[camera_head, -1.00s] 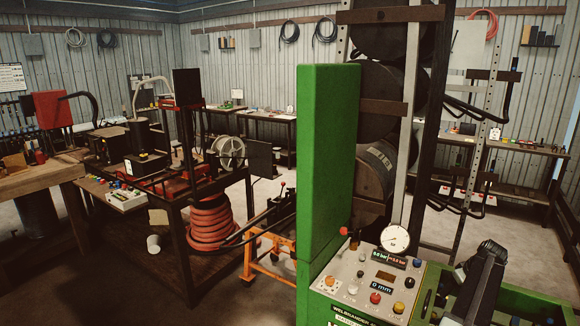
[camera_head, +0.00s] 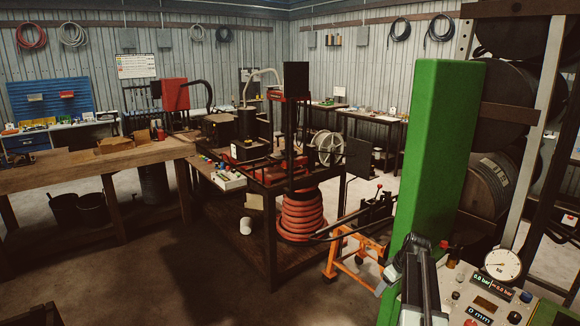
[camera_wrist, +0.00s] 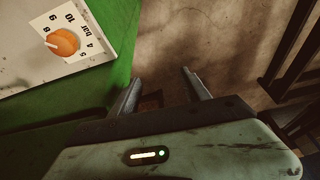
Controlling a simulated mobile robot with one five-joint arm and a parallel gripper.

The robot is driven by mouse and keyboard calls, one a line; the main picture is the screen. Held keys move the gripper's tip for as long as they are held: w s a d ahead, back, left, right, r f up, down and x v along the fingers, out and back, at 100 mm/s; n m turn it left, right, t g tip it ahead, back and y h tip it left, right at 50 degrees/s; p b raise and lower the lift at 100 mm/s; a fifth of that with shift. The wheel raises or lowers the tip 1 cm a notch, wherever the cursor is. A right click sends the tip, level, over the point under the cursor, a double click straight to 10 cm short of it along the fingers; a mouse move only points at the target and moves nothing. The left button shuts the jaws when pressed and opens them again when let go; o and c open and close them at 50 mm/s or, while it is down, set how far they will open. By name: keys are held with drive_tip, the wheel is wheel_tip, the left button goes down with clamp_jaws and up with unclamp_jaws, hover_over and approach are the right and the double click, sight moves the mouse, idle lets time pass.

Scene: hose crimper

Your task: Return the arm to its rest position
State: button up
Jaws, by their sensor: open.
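My gripper (camera_wrist: 162,92) is open and empty in the wrist view, its two fingers apart over a dim stretch of floor. The green side of a machine (camera_wrist: 75,107) lies just left of the fingers, with an orange pressure dial (camera_wrist: 63,42) on its pale panel at the upper left. In the head view my arm rises at the lower right in front of the green machine (camera_head: 437,150); the fingers cannot be made out there.
The control panel (camera_head: 490,295) with a round gauge (camera_head: 502,264) is beside my arm. An orange stand (camera_head: 352,258) and a workbench with a coiled red hose (camera_head: 302,215) stand left of it. A wooden bench (camera_head: 90,165) is further left. Open floor (camera_head: 130,270) lies in front.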

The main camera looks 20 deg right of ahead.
drive_tip(key=a+f+n+g+b, duration=0.1)
drive_tip(key=a+f+n+g, duration=0.1)
drive_tip(key=a, duration=2.8)
drive_tip(key=s+a, duration=0.4)
drive_tip(key=a, duration=0.5)
drive_tip(key=s+f+m+g+h, duration=0.1)
drive_tip(key=s+m, duration=0.4)
drive_tip(key=s, duration=0.2)
drive_tip(key=shift+s+m+g, duration=0.15)
drive_tip(key=shift+m+g, duration=0.15)
